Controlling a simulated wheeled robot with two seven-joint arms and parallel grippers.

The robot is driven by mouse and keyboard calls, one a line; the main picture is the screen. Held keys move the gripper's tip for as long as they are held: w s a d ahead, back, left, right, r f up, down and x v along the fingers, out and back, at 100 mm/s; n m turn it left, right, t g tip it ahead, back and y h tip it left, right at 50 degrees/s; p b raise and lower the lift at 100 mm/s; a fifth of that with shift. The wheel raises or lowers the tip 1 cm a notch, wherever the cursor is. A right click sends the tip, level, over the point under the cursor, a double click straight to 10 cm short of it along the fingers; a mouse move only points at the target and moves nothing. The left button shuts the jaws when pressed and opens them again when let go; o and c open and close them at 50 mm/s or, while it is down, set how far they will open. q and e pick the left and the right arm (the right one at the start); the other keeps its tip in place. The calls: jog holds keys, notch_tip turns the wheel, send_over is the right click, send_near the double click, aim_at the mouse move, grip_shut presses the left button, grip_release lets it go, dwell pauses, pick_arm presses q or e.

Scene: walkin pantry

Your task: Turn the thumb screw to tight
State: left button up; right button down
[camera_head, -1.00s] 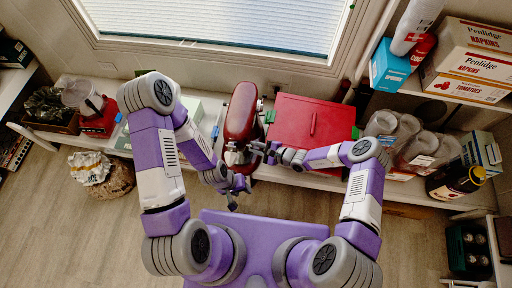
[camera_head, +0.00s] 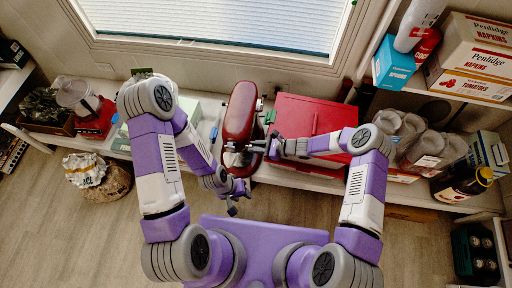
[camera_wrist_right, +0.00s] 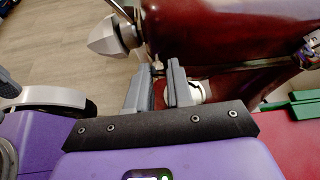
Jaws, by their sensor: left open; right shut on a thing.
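A dark red stand mixer (camera_head: 240,112) stands on the low shelf below the window; its body also fills the top of the right wrist view (camera_wrist_right: 220,32). My left gripper (camera_head: 235,205) is open and empty, in front of the shelf.
A red box (camera_head: 312,115) lies right of the mixer, with a green piece (camera_wrist_right: 300,104) along its edge. Clear jars (camera_head: 415,140) and a dark bottle (camera_head: 460,183) stand farther right. The middle floor is open.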

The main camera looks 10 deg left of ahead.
dwell(0.3)
jog(key=c, duration=1)
grip_release()
jog(key=shift+d, duration=0.1)
jog(key=p+v, duration=0.2)
jog(key=v, duration=0.5)
jog(key=shift+d+r, duration=0.1)
jog(key=shift+d, duration=0.1)
jog(key=shift+s, duration=0.15)
